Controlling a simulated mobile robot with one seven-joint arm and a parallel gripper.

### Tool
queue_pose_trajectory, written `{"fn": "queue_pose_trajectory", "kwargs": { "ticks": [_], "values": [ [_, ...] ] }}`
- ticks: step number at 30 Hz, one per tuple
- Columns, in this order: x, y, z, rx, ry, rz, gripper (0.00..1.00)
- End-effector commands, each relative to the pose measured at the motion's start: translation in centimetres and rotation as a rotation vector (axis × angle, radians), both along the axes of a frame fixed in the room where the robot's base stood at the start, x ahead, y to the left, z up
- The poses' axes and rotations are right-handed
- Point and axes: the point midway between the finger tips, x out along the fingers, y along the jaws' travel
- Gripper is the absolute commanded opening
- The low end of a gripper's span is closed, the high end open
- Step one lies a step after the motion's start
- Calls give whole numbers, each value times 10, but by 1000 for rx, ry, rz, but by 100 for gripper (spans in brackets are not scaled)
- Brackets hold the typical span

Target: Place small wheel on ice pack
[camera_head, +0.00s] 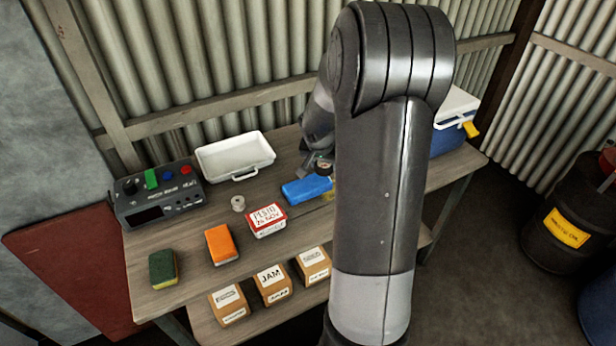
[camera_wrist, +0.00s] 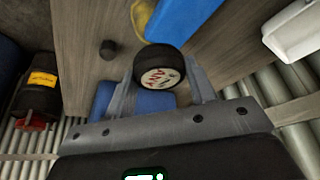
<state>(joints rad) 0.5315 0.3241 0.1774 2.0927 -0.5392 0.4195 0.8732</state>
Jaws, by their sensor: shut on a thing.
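The small wheel is a dark round thing with a pale, lettered face. It shows in the wrist view (camera_wrist: 161,70) between the two fingers of my gripper (camera_wrist: 162,82), which is shut on it. In the head view the wheel (camera_head: 325,167) is small, at the end of my gripper (camera_head: 318,166), just beyond the right end of the ice pack. The ice pack (camera_head: 304,190) is a flat blue block on the table, its right side partly hidden by my arm. It also shows at the top of the wrist view (camera_wrist: 182,16). The wheel's height above the table is unclear.
A yellow thing (camera_wrist: 143,18) lies beside the ice pack. The white tray (camera_head: 236,157), a red-and-white box (camera_head: 267,221), a grey roll (camera_head: 238,203), an orange block (camera_head: 221,244) and a sponge (camera_head: 163,269) stand leftward. A blue cooler (camera_head: 447,139) is at right. My arm hides the table's middle right.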

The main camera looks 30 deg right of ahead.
Motion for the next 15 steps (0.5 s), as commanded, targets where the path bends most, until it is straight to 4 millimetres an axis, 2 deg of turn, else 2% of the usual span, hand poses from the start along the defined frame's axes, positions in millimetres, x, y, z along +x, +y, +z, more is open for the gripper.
{"fn": "queue_pose_trajectory", "kwargs": {
  "ticks": [1, 6, 11, 15],
  "values": [
    [10, 9, -8, 1, 3, 7, 27],
    [31, 26, -24, -1, 1, 3, 27],
    [38, 31, -32, 0, 0, 0, 27],
    [37, 32, -52, 0, 3, 1, 27]
  ]
}}
